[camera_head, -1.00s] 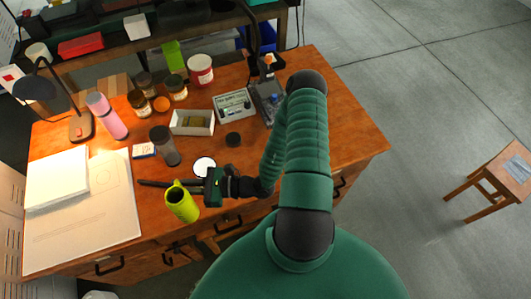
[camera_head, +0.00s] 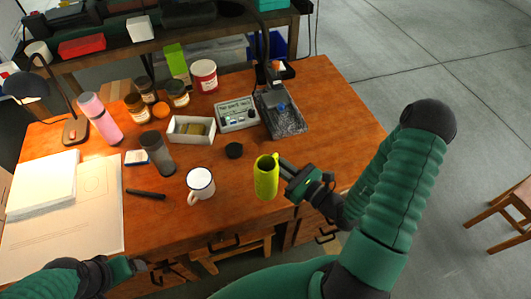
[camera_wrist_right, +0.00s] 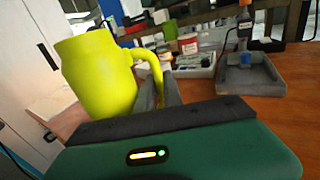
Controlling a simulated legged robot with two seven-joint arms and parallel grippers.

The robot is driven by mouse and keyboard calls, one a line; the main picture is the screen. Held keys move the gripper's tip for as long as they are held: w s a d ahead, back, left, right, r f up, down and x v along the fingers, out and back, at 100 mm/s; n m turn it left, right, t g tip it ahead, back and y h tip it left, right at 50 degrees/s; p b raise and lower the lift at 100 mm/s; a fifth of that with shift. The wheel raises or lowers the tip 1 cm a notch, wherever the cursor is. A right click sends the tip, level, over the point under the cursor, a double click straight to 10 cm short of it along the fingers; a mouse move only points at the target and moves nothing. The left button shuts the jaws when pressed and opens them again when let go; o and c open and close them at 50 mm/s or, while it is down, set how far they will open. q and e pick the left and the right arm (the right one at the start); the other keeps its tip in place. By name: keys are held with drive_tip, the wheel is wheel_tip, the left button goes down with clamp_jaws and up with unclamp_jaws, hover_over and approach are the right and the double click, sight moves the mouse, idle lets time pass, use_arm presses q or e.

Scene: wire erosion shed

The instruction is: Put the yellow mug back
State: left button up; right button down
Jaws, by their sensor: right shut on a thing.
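The yellow-green mug (camera_head: 265,180) is near the front edge of the desk in the head view, with its open mouth up. My right gripper (camera_head: 287,172) is on its right side, shut on it. In the right wrist view the mug (camera_wrist_right: 98,78) leans a little, and its handle is between the dark fingers (camera_wrist_right: 165,92). Whether its base touches the desk I cannot tell. My left gripper (camera_head: 140,265) is empty at the lower left, by the desk's front edge; its fingers are too small to read.
A white mug (camera_head: 200,184) stands to the left on the wooden desk (camera_head: 330,130). A black pen (camera_head: 146,194), a grey tumbler (camera_head: 157,153), a black lid (camera_head: 234,150) and a white box (camera_head: 191,130) lie around. A grey tray device (camera_head: 282,112) stands behind. The desk's right side is clear.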

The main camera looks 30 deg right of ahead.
use_arm(q)
drive_tip(key=shift+a+f+b, duration=0.2)
drive_tip(key=shift+f+b, duration=0.2)
drive_tip(key=shift+f, duration=0.5)
drive_tip(key=shift+a+f+b, duration=0.15)
drive_tip(key=shift+f+b, duration=0.25)
drive_tip(key=shift+f, duration=0.45)
use_arm(e)
drive_tip(key=shift+w+d+f, duration=0.55)
drive_tip(key=shift+w+f, duration=0.2)
drive_tip(key=shift+w, duration=1.15)
drive_tip(key=shift+w+d+f, duration=0.5)
drive_tip(key=shift+w+f, duration=0.2)
drive_tip(key=shift+w, duration=1.15)
drive_tip(key=shift+w+d+f, duration=0.55)
drive_tip(key=shift+w+f, duration=0.2)
drive_tip(key=shift+w, duration=1.15)
drive_tip(key=shift+f, duration=0.1)
drive_tip(key=c, duration=1.5)
unclamp_jaws()
drive_tip(key=shift+d, duration=0.1)
